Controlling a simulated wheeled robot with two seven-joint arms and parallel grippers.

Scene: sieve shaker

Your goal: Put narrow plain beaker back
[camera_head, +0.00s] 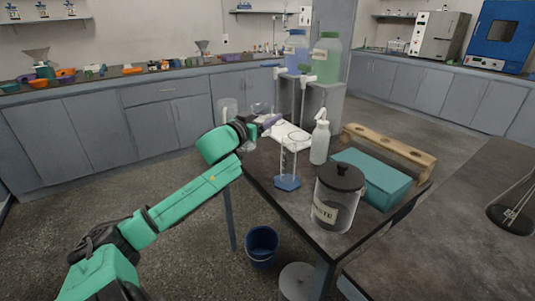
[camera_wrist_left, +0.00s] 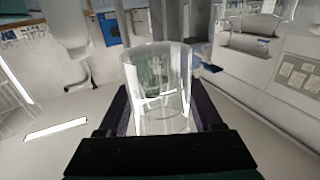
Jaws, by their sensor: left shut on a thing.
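My left gripper (camera_head: 268,122) reaches in from the left to the far left corner of the dark table (camera_head: 285,215). In the left wrist view, a clear, plain, narrow beaker (camera_wrist_left: 158,75) stands between the two dark fingers of this gripper (camera_wrist_left: 161,108), which is shut on it. In the head view a clear glass rim (camera_head: 260,108) shows just behind the gripper, partly hidden. Another clear vessel (camera_head: 227,110) shows left of it, partly behind the arm. I cannot tell exactly what is under the held beaker. My right gripper is not in view.
On the table are a graduated cylinder (camera_head: 288,170) with a blue base, a white wash bottle (camera_head: 320,142), a lidded waste jar (camera_head: 338,200), a teal box (camera_head: 372,178) and a wooden rack (camera_head: 390,148). A blue bucket (camera_head: 262,246) stands on the floor.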

